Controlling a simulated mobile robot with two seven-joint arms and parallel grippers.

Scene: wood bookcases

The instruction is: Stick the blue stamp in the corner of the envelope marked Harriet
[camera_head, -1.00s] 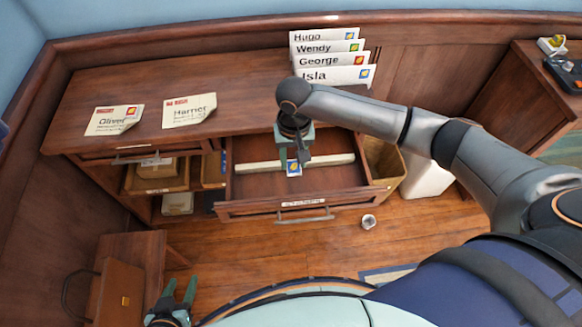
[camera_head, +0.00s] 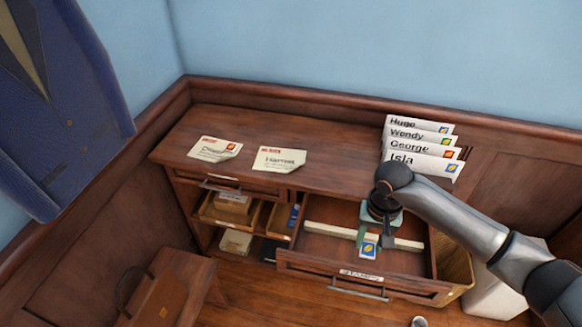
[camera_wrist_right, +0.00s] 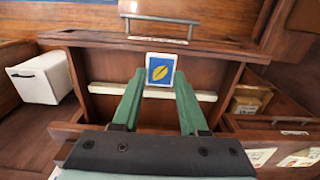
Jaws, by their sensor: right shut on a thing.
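The blue stamp (camera_head: 369,250), with a yellow mark and white border, is held at the fingertips of my right gripper (camera_head: 366,238) above the open drawer. In the right wrist view the stamp (camera_wrist_right: 160,70) shows between the tips of the green fingers, its printed face visible. The envelope marked Harriet (camera_head: 279,160) lies flat on the desk top, left of and behind the drawer, apart from my right gripper. It has red print at its top left, and its top right corner looks bare. My left gripper is out of view.
The drawer (camera_head: 358,287) labelled for stamps stands open, with a pale bar across it. The envelope marked Oliver (camera_head: 215,149), with an orange stamp, lies left of Harriet's. Upright envelopes, Isla's (camera_head: 424,164) in front, stand at the desk's right. Desk space between is clear.

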